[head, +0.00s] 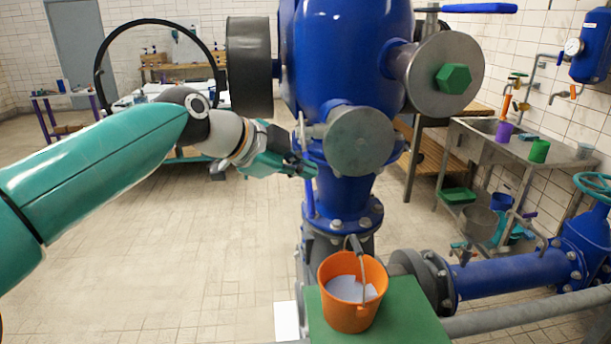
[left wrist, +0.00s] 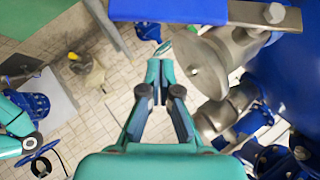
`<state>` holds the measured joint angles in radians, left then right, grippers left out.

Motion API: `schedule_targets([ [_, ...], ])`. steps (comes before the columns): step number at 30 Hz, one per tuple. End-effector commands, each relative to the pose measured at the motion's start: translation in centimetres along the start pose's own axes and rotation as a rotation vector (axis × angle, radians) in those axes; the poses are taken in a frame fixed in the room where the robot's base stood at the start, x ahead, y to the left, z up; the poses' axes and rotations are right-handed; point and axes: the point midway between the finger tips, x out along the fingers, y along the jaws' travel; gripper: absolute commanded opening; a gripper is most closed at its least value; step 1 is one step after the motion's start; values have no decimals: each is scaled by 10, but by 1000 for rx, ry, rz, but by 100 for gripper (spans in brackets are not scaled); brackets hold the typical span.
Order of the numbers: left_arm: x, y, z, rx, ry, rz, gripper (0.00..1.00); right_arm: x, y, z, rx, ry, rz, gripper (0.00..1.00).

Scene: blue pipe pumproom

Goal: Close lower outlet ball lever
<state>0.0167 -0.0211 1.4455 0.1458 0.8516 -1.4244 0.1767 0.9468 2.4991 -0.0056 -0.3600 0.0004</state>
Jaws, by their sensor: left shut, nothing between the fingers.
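My left gripper (head: 302,168) is shut and empty beside the lower outlet, close to its steel disc (head: 360,142). In the left wrist view its fingertips (left wrist: 160,64) meet, with the steel disc (left wrist: 196,66) just right of them. A narrow blue lever (head: 308,185) hangs down along the left of the lower outlet, next to my fingertips. I cannot tell whether they touch it. A blue lever on a steel stem also crosses the top of the left wrist view (left wrist: 168,9). The right gripper is not in view.
An upper outlet with a green hexagonal plug (head: 453,78) and blue lever (head: 480,8) sits above right. An orange bucket (head: 350,308) stands on a green platform (head: 408,318) below. Blue pipe (head: 510,272) runs right. The tiled floor (head: 200,260) at left is clear.

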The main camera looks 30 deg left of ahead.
Motion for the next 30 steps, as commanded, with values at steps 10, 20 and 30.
schedule_targets([
  [10,33,0,26,-1,0,0,0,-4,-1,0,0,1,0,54],
  [20,35,0,28,0,1,-1,0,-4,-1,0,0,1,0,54],
  [30,40,4,32,21,1,-21,0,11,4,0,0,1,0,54],
])
